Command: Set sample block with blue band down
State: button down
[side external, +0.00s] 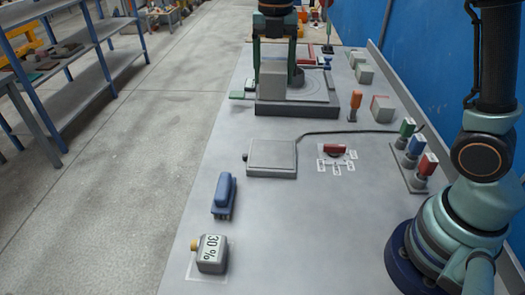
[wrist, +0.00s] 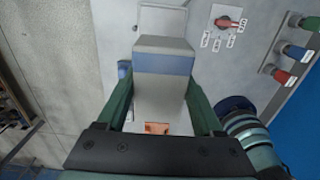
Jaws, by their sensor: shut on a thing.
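The sample block (wrist: 165,48) is a grey block with a blue band (wrist: 164,63) across its face in the wrist view. My gripper (wrist: 162,98) has its green fingers on either side of it and is shut on it. In the side view my gripper (side external: 275,50) comes down from the top and holds the grey block (side external: 272,84) upright. I cannot tell whether the block's underside touches the base.
The bench (side external: 300,235) is clear at front middle.

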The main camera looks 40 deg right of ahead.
jog(key=shift+w+d, duration=0.5)
jog(key=shift+d, duration=0.1)
jog(key=shift+w+d+f, duration=0.1)
jog(key=shift+w+d, duration=0.1)
send_near(272, 153)
notch_tip(272, 153, down, 5)
jog(key=shift+f, duration=0.1)
jog(key=shift+f, duration=0.15)
jog(key=shift+c, duration=0.2)
grip_release()
